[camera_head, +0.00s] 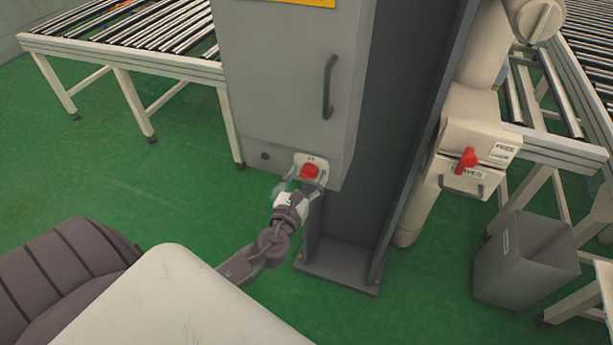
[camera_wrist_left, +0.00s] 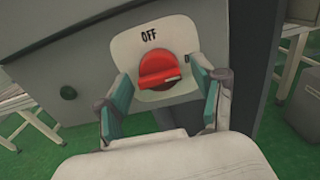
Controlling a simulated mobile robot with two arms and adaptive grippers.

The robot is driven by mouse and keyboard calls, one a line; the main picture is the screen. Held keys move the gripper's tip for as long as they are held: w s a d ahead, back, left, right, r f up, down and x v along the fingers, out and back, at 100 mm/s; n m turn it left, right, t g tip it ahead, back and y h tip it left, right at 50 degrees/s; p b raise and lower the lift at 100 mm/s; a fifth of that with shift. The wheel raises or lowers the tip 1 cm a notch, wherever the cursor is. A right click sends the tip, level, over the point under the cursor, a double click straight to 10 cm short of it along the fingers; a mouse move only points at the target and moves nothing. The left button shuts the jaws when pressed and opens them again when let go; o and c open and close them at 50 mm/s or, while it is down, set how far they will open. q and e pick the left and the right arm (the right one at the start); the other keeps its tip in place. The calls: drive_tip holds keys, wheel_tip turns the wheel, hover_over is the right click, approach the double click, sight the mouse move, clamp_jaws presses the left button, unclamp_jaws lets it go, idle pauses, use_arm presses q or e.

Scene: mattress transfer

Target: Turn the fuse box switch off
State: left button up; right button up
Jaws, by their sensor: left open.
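The fuse box (camera_head: 285,75) is a grey metal cabinet with a vertical handle, mounted on a dark steel post. Its red rotary switch (camera_head: 310,171) sits on a pale plate near the lower edge of the box. In the left wrist view the red switch (camera_wrist_left: 166,70) shows close up, with the word OFF on the plate above it. My left gripper (camera_head: 303,184) is open right in front of the switch. In the wrist view its teal-padded fingers (camera_wrist_left: 163,95) stand on either side of the switch, apart from it as far as I can tell. My right gripper is not in view.
Roller conveyors stand at the upper left (camera_head: 140,45) and far right. A white robot arm base with another red knob (camera_head: 467,159) stands right of the post. A grey bin (camera_head: 523,260) is on the green floor. The floor at left is clear.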

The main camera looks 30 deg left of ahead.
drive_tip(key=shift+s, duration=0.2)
use_arm(q)
drive_tip(key=shift+c, duration=0.8)
drive_tip(key=c, duration=1)
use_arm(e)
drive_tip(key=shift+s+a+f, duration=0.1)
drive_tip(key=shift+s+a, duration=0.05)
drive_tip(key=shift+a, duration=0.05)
